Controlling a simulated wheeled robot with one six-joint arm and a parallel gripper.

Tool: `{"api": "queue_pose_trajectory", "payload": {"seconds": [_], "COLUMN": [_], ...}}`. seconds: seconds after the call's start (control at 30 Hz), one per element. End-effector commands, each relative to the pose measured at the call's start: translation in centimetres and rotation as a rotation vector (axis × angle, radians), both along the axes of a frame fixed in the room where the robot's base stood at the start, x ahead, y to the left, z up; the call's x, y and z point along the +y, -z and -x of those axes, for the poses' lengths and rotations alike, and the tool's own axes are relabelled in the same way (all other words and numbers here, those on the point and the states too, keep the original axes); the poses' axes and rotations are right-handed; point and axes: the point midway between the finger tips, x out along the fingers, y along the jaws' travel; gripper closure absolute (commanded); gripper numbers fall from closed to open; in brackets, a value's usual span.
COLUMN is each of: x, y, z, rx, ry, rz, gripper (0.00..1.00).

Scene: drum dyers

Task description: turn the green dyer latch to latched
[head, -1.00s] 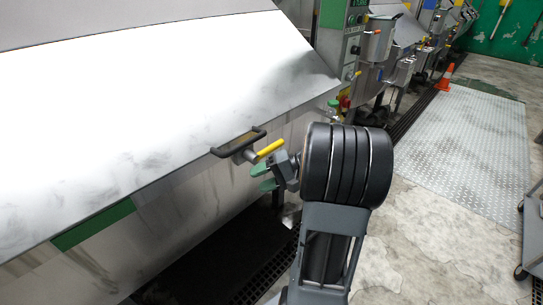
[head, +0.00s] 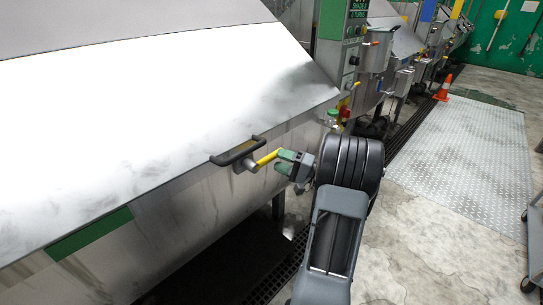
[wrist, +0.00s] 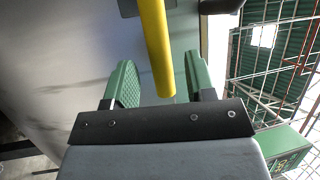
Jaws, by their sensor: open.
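The green dyer (head: 160,215) is the large steel drum with a green band along its front. Its latch (head: 266,159) is a yellow lever on a grey pivot, beside the dark lid handle. In the head view the lever points right and slightly up from the pivot. My gripper (head: 286,162) is at the lever's free end. In the wrist view the yellow lever (wrist: 156,45) reaches down between the two green fingers of my gripper (wrist: 160,78). The fingers are open, with a gap showing on each side of the lever. The lever's pivot is cut off there.
The dark lid handle (head: 238,150) sits close left of the latch. A control panel (head: 352,50) and a red button (head: 345,112) stand beyond my gripper. Farther off are an orange cone (head: 443,88) and a clear metal floor plate (head: 465,150). A cart is at the right edge.

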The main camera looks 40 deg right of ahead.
Motion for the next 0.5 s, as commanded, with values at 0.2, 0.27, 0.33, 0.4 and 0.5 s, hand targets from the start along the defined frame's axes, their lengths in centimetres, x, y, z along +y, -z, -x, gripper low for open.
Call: {"api": "queue_pose_trajectory", "payload": {"seconds": [0.2,0.27,0.33,0.4,0.5], "x": [1.5,1.7,1.9,2.0,2.1], "y": [-0.5,-0.6,-0.6,-0.6,-0.6], "z": [-2.2,-2.6,-2.9,-3.0,-3.1], "rx": [0.0,0.0,0.001,0.001,0.001], "ry": [-0.003,-0.002,-0.002,-0.001,-0.001], "rz": [0.0,0.0,0.0,0.0,0.0], "gripper": [0.49,0.49,0.49,0.49,0.49]}}
